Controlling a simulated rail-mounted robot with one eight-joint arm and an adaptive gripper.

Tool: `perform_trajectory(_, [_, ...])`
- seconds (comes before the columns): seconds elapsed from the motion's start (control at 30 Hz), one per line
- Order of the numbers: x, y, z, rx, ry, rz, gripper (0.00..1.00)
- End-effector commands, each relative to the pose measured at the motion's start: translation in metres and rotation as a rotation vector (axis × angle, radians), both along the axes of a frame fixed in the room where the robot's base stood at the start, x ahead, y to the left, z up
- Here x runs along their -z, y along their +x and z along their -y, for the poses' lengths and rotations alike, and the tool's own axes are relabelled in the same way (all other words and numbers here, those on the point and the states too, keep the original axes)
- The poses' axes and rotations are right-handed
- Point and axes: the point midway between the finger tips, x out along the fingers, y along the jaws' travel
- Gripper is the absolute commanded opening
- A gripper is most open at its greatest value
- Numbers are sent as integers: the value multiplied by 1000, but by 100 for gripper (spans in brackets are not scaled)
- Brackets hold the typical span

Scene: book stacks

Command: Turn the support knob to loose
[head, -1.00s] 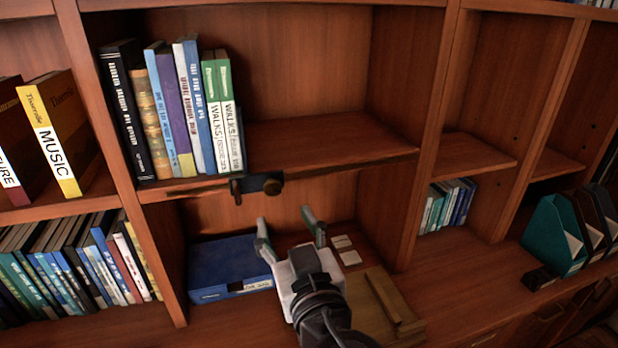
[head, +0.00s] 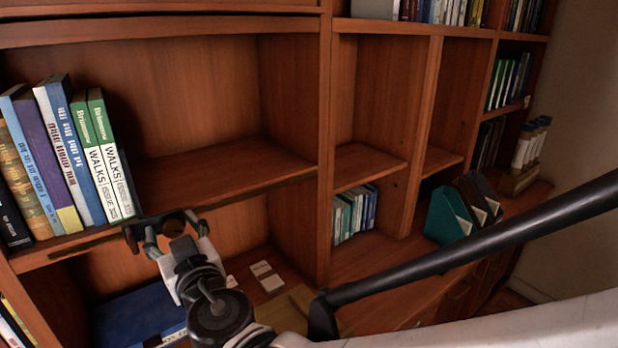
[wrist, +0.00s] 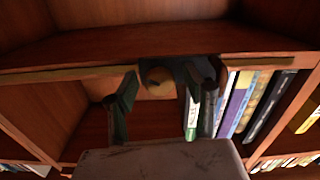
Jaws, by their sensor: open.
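The round brown support knob (head: 173,226) sits on a dark bracket at the front edge of the middle shelf (head: 225,176). In the wrist view the knob (wrist: 158,78) shows between the two fingers, in front of the dark bracket (wrist: 188,70). My gripper (head: 177,236) is open just in front of the shelf edge, with one finger to each side of the knob. The wrist view shows the open gripper (wrist: 160,88) too, with nothing held. I cannot tell whether the fingers touch the knob. The knob's markings cannot be made out.
Several upright books (head: 70,160) stand on the shelf to the left; its right part is bare. Below lie a blue box (head: 140,312) and small pale cards (head: 266,275). Teal and dark file holders (head: 447,216) stand on the counter to the right. A bookcase upright (head: 325,140) is right of the shelf.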

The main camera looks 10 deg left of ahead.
Motion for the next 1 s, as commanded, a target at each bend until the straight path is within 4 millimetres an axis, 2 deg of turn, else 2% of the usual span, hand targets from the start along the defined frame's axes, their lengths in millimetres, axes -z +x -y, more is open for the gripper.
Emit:
perform_trajectory(0.2, [0, 0, 0, 0, 0, 0, 45])
perform_trajectory(0.53, [0, 0, 0, 0, 0, 0, 1])
perform_trajectory(1.0, [1, 0, 0, 0, -77, 73, 0])
